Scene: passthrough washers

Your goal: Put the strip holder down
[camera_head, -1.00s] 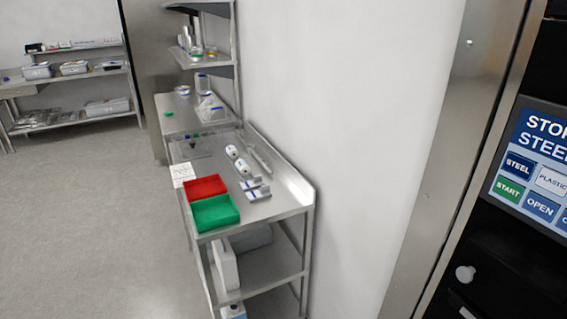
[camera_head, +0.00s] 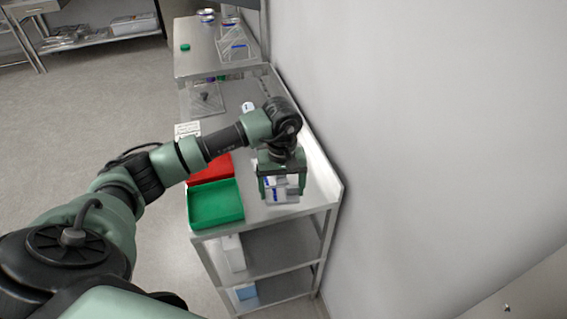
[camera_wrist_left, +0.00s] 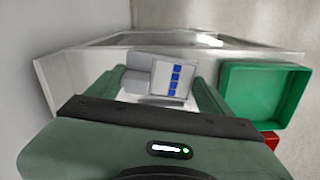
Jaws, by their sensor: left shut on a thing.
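The strip holder (camera_head: 282,194) is a small white and grey block with blue marks, near the front right of the steel table. My left gripper (camera_head: 282,188) points down over it from above, its two fingers shut on the holder's sides. In the left wrist view the holder (camera_wrist_left: 174,78) sits between the fingertips (camera_wrist_left: 160,84), its row of blue squares facing the camera. I cannot tell whether its underside touches the table or is slightly above it. My right gripper is in no view.
A green tray (camera_head: 216,205) stands left of the holder, with a red tray (camera_head: 212,170) behind it. The white wall (camera_head: 410,130) runs along the table's right side. The table (camera_head: 318,180) has a raised rim there and a shelf below. The green tray also shows in the wrist view (camera_wrist_left: 262,92).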

